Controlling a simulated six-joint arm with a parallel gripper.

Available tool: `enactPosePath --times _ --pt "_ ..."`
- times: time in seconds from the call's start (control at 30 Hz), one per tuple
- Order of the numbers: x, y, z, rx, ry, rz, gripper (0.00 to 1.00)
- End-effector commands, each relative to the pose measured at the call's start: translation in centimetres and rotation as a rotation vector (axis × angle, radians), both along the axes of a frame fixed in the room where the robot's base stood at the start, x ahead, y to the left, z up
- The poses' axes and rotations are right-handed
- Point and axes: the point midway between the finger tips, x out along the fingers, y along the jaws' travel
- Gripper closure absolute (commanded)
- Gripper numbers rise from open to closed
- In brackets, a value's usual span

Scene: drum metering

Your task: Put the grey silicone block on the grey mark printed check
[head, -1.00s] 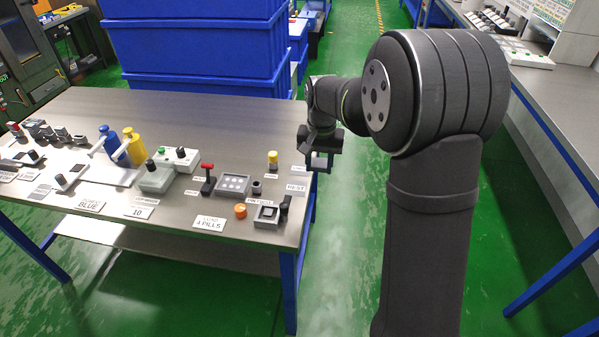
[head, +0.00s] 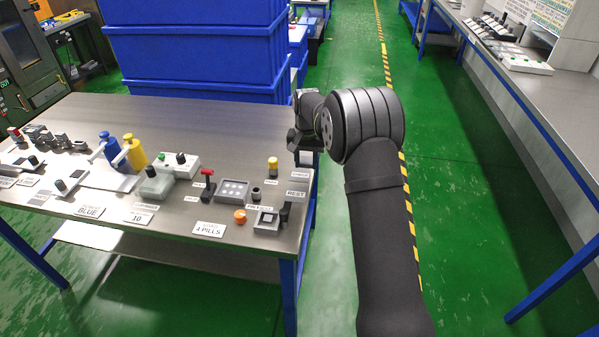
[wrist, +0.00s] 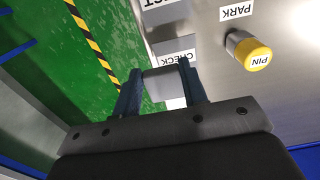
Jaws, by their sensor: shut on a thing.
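My gripper (wrist: 160,88) is shut on the grey silicone block (wrist: 160,86), which shows pale grey between the two blue fingers in the wrist view. The white label printed check (wrist: 176,50) lies on the table just beyond the block there, near the table's edge. In the head view my gripper (head: 305,142) is over the table's right end, above and behind the check label (head: 299,175).
A yellow-topped pin (wrist: 250,52) stands beside the check label, with the park label (wrist: 238,9) near it. The rest label (head: 297,193) and a grey pill tray (head: 234,187) are nearer the front. Green floor lies beyond the table's right edge.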

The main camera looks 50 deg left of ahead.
Motion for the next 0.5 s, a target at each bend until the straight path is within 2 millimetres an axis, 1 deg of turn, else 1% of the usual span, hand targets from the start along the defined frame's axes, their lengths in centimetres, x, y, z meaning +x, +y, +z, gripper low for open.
enactPosePath --times 0.03,0.1,0.2,0.27,0.33,0.5 --pt "-0.5 0.7 -0.5 -0.001 0.001 0.002 0.83" --pt "-0.9 1.3 -1.0 0.0 0.0 0.002 0.83" --pt "-1.2 1.8 -1.3 0.0 0.0 0.0 0.83" --pt "-1.2 1.8 -1.6 0.0 0.0 -0.001 0.83" --pt "-1.3 1.8 -2.3 -0.002 0.001 -0.001 0.83" --pt "-1.3 1.7 -4.8 -0.003 0.001 -0.001 0.83"
